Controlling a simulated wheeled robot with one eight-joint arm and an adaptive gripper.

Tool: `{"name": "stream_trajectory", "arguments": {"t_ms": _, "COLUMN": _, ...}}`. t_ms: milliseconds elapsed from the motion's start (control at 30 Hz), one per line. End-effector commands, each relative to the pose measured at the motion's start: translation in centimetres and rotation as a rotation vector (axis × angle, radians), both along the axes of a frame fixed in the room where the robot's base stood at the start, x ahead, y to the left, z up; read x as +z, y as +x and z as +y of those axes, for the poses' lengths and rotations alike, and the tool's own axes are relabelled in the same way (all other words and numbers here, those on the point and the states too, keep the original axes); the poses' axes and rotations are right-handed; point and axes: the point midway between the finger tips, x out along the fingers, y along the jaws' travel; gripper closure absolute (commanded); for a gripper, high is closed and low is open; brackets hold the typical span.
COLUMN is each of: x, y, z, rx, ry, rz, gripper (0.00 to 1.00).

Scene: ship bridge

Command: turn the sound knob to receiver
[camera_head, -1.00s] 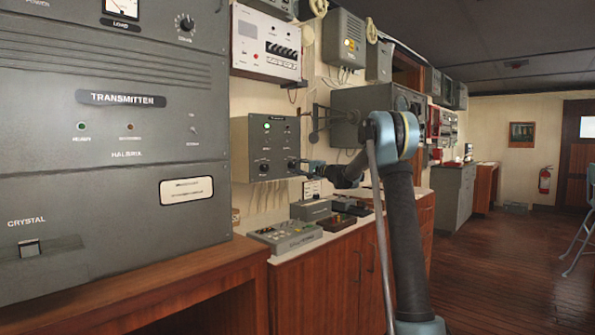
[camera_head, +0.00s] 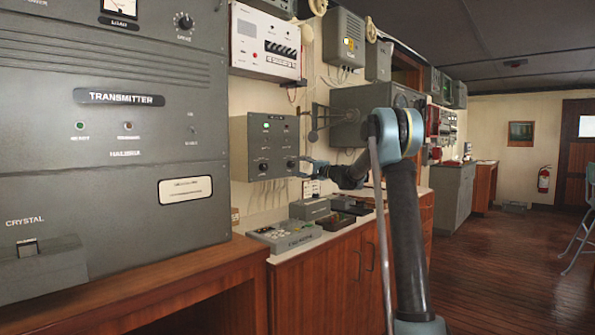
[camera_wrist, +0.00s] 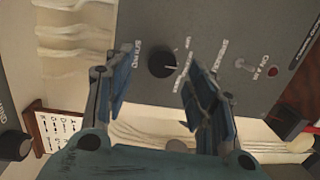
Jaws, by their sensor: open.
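The sound knob (camera_wrist: 162,64) is a round black knob on a grey panel (camera_wrist: 225,30) in the wrist view. A "SOUND" label is to its left in the picture, with partly blurred lettering to its right. My gripper (camera_wrist: 156,78) is open, one blue finger on each side of the knob in the picture, with visible gaps. I cannot tell its depth from the panel. In the head view my gripper (camera_head: 304,166) is beside the lower right knob (camera_head: 291,164) of the grey wall box (camera_head: 275,147). The knob's exact pointer direction is unclear.
A toggle switch (camera_wrist: 244,66) and a red lamp (camera_wrist: 272,71) are on the same panel. Pale cables hang below the box. A counter (camera_head: 285,225) with grey units (camera_head: 290,233) lies under it. The large transmitter cabinet (camera_head: 110,180) stands at the left.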

Motion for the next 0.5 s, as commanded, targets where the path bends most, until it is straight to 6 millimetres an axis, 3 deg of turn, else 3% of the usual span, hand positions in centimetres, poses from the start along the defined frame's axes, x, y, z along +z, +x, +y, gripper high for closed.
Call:
{"name": "stream_trajectory", "arguments": {"t_ms": 200, "x": -0.4, "y": -2.3, "z": -3.8, "rx": -0.004, "ry": 0.0, "rz": 0.0, "gripper": 0.49}}
{"name": "stream_trajectory", "arguments": {"t_ms": 500, "x": -0.8, "y": -4.6, "z": -7.3, "rx": -0.003, "ry": -0.001, "rz": 0.001, "gripper": 0.49}}
